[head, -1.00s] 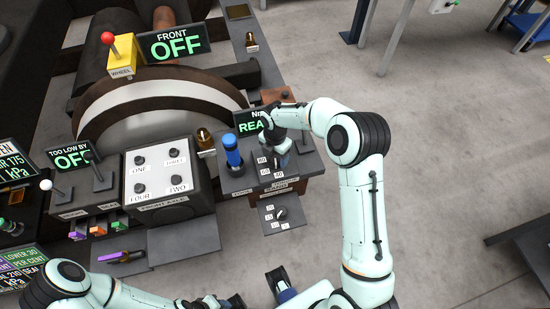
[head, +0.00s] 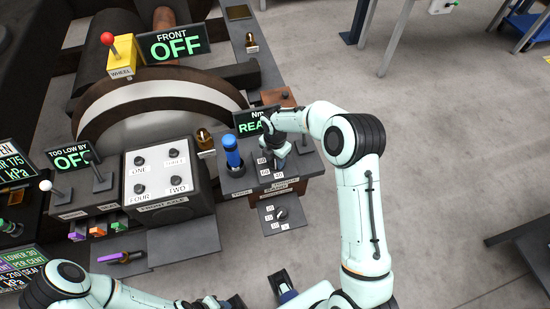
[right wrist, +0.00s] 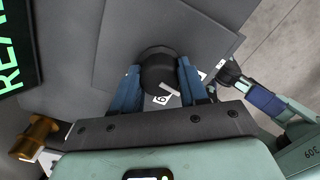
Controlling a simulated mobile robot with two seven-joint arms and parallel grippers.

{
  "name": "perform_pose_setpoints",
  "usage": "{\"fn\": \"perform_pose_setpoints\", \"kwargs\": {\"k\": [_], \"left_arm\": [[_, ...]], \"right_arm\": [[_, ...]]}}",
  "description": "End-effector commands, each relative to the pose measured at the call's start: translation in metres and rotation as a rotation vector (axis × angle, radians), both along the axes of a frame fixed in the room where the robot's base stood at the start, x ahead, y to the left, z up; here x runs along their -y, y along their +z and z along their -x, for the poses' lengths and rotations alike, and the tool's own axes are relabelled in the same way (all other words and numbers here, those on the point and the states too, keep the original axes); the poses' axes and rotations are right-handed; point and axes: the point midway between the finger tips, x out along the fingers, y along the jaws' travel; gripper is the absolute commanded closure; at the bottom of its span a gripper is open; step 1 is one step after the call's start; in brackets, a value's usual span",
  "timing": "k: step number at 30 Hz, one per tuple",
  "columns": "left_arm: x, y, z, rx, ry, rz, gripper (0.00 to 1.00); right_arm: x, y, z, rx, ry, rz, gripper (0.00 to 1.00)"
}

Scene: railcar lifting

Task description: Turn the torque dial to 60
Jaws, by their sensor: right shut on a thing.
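The torque dial is a dark round knob (right wrist: 158,72) on a grey panel, seen in the right wrist view. My right gripper (right wrist: 160,80) is shut on it, with a blue finger on each side. A white mark on the knob slants toward the lower right. A white number label (right wrist: 162,100), partly hidden, lies close by; its full number is not readable. In the head view my right gripper (head: 276,154) covers the knob, with white labels beside it. The Nm display (head: 249,122) shows green letters "REA", the rest hidden. My left gripper (head: 282,284) is low in the head view, its jaws unclear.
A blue upright handle (head: 232,152) stands just left of the dial. A second, lower dial (head: 281,213) with labels sits below. A brass knob (head: 203,137) and a box with several buttons (head: 160,175) are further left. Open floor lies to the right.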

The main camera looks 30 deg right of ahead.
Motion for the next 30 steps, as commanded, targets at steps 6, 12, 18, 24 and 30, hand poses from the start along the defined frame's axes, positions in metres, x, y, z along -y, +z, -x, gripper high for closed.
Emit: {"fn": "perform_pose_setpoints", "kwargs": {"k": [6,12,18,24,30], "left_arm": [[0.000,-0.002,0.001,-0.001,0.000,0.000,0.57],[0.000,-0.004,0.001,-0.002,0.000,-0.001,0.57],[0.000,-0.006,0.002,-0.002,0.000,0.000,0.57],[0.000,-0.009,0.003,-0.003,0.000,0.000,0.57],[0.000,-0.011,0.004,-0.005,0.001,0.000,0.57]], "right_arm": [[0.000,0.000,0.000,-0.001,-0.107,-0.001,0.87],[-0.001,0.000,0.000,-0.001,-0.272,-0.001,0.87],[-0.001,0.000,0.000,-0.001,-0.463,-0.001,0.87],[-0.001,0.000,0.000,-0.001,-0.648,-0.001,0.87],[-0.001,0.000,0.000,-0.001,-0.807,0.000,0.87]]}}
